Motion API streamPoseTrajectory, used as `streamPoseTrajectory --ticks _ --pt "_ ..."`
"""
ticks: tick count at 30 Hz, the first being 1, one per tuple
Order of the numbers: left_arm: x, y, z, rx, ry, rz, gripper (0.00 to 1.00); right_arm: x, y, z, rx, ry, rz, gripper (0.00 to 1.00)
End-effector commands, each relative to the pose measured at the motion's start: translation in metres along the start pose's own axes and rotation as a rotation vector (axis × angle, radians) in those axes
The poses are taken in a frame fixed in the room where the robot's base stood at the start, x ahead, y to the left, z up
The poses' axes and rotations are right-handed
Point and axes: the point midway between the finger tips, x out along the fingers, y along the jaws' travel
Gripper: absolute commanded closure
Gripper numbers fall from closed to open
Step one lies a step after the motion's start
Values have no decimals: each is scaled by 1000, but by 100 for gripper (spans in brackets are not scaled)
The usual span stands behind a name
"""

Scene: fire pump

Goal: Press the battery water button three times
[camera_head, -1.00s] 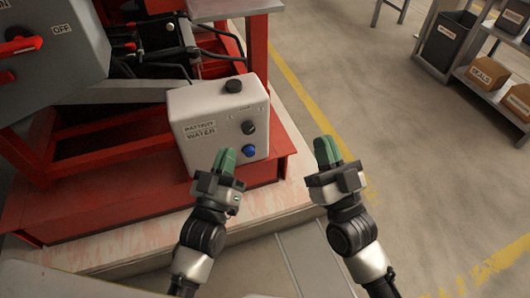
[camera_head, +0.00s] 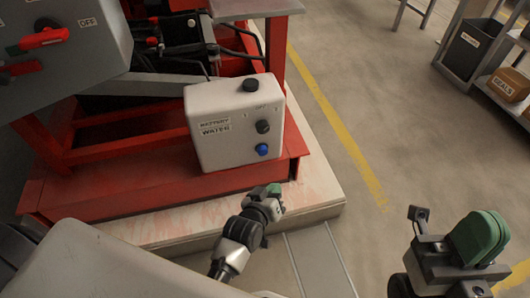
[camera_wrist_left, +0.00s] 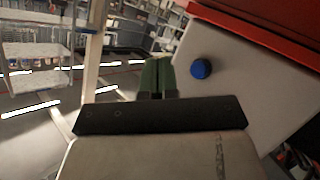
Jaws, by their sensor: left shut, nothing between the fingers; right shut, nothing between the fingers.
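The white battery water box (camera_head: 230,146) stands on the red base, with a "BATTERY WATER" label on its front. A blue button (camera_head: 262,149) is low on its right side, below a black knob (camera_head: 262,126). In the left wrist view the blue button (camera_wrist_left: 201,68) is just right of my fingertips on the box's pale face. My left gripper (camera_head: 273,189) is shut and empty, below the box and apart from the button in the head view; its green fingers (camera_wrist_left: 157,77) show in the wrist view. My right gripper (camera_head: 481,238) is shut and empty at the lower right.
The red frame (camera_head: 110,170) sits on a pale plinth. A grey panel (camera_head: 80,50) with a red handle and an OFF label is at upper left. Shelves with boxes (camera_head: 507,84) stand at upper right. The floor between is clear, crossed by a yellow line.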

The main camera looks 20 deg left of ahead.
Motion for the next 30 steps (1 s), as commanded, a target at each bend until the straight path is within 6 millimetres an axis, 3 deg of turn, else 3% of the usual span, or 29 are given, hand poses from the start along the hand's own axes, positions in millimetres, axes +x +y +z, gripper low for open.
streamPoseTrajectory --ticks 8,19,30 --pt "8 -6 -4 3 3 1 100 -7 0 2 1 -1 0 100" --pt "44 -32 -30 4 6 1 100 -29 0 10 0 9 -8 100" --pt "61 -44 -45 2 2 1 100 -18 1 8 -1 28 -12 100"
